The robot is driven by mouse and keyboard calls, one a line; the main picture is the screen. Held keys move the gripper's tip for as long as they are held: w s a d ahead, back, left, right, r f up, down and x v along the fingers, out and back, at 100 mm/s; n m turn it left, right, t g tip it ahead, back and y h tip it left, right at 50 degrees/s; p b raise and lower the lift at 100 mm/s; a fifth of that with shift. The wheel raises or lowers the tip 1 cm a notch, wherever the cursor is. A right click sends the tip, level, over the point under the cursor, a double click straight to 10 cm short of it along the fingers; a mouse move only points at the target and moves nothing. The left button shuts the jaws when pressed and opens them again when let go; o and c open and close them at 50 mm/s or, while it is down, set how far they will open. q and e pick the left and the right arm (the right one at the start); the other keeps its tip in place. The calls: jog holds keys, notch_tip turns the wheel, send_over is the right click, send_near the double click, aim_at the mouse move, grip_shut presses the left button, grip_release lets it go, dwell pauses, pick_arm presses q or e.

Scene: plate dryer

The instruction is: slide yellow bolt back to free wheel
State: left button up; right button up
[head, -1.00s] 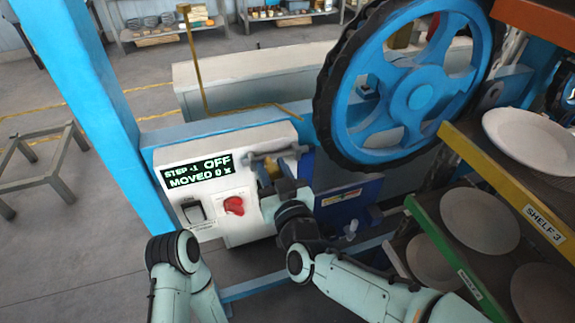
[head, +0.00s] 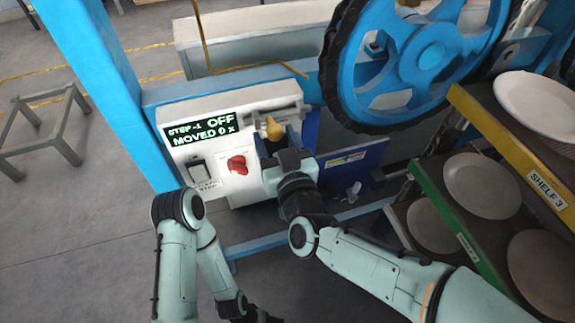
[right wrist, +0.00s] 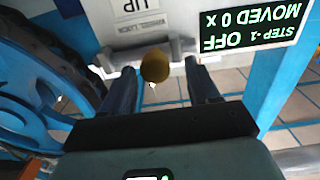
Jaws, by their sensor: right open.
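The big blue wheel (head: 420,58) with a dark ribbed rim is to the right of the box. My left gripper (head: 250,313) is only partly visible at the bottom edge, and its jaws are unclear.
The box's display (head: 203,130) reads STEP -1 OFF, MOVED 0 x. A red knob (head: 238,165) and a switch (head: 199,171) sit below it. A rack with plates (head: 480,187) stands close on the right. A blue post (head: 105,85) rises on the left.

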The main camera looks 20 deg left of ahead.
pick_arm(q)
jog(key=shift+f, duration=0.2)
pick_arm(e)
jog(key=v, duration=1)
jog(key=shift+s+d, duration=0.2)
jog(key=shift+s, duration=0.15)
